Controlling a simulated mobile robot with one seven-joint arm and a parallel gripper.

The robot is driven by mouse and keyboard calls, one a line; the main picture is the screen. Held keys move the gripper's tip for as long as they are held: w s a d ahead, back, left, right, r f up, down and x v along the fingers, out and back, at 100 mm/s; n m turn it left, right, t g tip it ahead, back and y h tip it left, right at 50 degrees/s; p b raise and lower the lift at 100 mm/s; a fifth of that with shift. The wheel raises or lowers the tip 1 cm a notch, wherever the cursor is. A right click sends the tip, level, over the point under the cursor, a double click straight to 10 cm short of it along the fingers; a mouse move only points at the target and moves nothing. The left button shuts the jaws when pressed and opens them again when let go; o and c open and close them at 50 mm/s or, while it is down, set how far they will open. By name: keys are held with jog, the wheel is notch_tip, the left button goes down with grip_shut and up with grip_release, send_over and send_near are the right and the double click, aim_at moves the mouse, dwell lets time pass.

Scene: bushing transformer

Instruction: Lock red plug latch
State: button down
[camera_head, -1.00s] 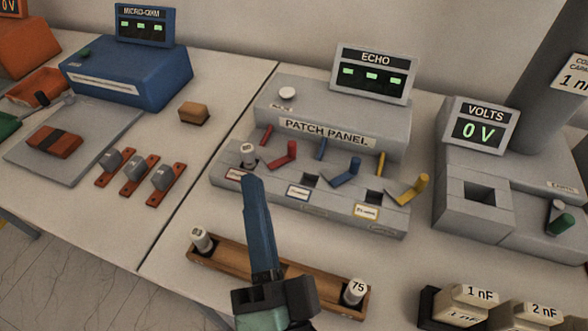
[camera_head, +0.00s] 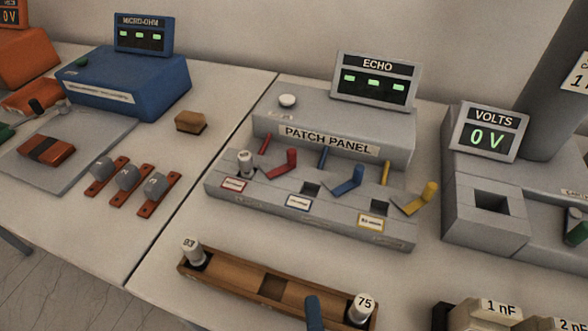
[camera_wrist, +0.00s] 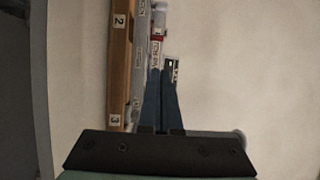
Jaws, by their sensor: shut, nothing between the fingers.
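The patch panel (camera_head: 306,213) stands in the middle of the head view. Small red parts of the panel show past the fingertips there.
A wooden rack (camera_head: 225,272) with two plugs lies in front of the panel. The blue latch (camera_head: 347,182) and yellow latch (camera_head: 421,199) are right of the red one. The volts unit (camera_head: 489,139) stands farther right, with capacitor blocks (camera_head: 489,314) at the bottom right.

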aim_at(294, 158)
jog(key=shift+w+a, duration=0.1)
jog(key=shift+w, duration=0.8)
jog(key=shift+w+r, duration=0.15)
jog(key=shift+w, duration=0.5)
jog(key=w+p, duration=0.2)
jog(key=w, duration=0.4)
jog(key=w+a+p, duration=0.1)
jog(key=w+p, duration=0.1)
jog(key=w, duration=0.5)
jog(key=w+a+p, duration=0.1)
jog(key=w+p, duration=0.1)
jog(key=w, duration=0.4)
jog(key=shift+w+a+p, duration=0.25)
jog(key=shift+p, duration=0.05)
jog(key=shift+w, duration=0.55)
jog(key=shift+w, duration=0.25)
